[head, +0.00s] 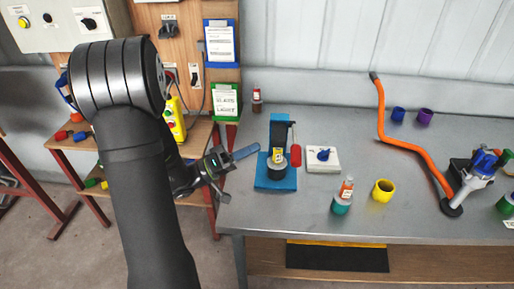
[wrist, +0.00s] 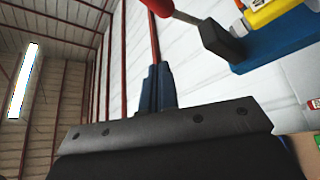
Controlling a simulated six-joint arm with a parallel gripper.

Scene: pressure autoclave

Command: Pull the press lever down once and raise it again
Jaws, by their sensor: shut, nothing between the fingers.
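The press (head: 277,181) stands near the left end of the grey table, with a blue base and a dark upright. Its lever has a red handle (head: 296,155) that hangs down on the press's right side. In the wrist view the red handle (wrist: 160,8) shows at the top edge, on a thin metal rod beside the press's black block (wrist: 222,42). My gripper (head: 257,148) is shut and empty, left of the press, its fingers pointing towards it. In the wrist view my gripper (wrist: 158,66) shows its blue fingers together, apart from the handle.
A white plate with a blue knob (head: 323,154) lies right of the press. A teal cup with a small bottle (head: 342,202) and a yellow cup (head: 383,190) stand in front. An orange hose (head: 383,125) lies farther right. A small red bottle (head: 257,100) stands at the back left.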

